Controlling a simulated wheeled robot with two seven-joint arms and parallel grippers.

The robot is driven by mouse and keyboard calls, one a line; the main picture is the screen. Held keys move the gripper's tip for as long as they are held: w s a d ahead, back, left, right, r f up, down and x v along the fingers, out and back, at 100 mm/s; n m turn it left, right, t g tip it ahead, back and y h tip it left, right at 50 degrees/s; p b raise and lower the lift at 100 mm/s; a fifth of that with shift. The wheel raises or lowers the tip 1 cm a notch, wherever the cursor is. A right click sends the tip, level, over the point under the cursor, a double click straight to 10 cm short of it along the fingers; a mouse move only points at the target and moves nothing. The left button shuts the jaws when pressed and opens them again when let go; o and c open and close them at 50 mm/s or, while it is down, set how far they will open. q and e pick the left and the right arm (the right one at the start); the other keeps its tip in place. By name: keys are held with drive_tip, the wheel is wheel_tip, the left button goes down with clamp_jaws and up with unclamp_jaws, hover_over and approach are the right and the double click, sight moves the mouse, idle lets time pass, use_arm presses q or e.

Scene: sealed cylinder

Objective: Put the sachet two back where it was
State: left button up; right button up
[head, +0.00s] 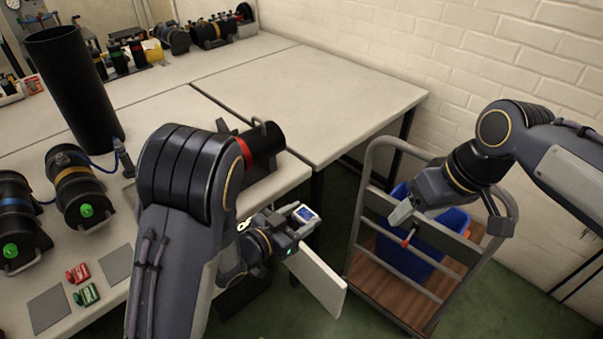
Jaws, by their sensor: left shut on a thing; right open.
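My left gripper (300,222) is off the front edge of the near table, shut on a small blue-and-white thing (306,214). I cannot read a number on it or confirm that it is sachet two. A pale flat panel (320,282) shows just below this gripper; I cannot tell whether they touch. A small red packet (78,273) and a small green packet (86,294) lie on the near table, next to a grey square (48,309). My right gripper (452,218) is open and empty above the trolley.
The trolley (395,293) holds a blue bin (410,262) and has a raised rail. A tall black cylinder (75,88), a red-banded black cylinder (262,142) and green-ended canisters (82,190) stand or lie on the near table (165,105). The far table (320,100) is largely clear.

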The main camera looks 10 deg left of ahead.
drive_tip(key=w+a+n+g+h, duration=0.1)
drive_tip(key=w+a+n, duration=0.2)
drive_tip(key=w+a, duration=0.5)
drive_tip(key=n+g+h, duration=0.1)
drive_tip(key=n+h, duration=0.1)
drive_tip(key=n, duration=0.1)
hover_over(301, 215)
wheel_tip(301, 215, down, 3)
wheel_tip(301, 215, down, 12)
drive_tip(key=shift+w+d+f, duration=0.1)
drive_tip(key=shift+w+f, duration=0.05)
drive_tip(key=shift+f, duration=0.05)
drive_tip(key=c, duration=1)
use_arm(q)
drive_tip(key=o, duration=0.6)
use_arm(e)
drive_tip(key=shift+c, duration=0.7)
use_arm(q)
drive_tip(key=o, duration=0.5)
drive_tip(key=shift+c, duration=0.2)
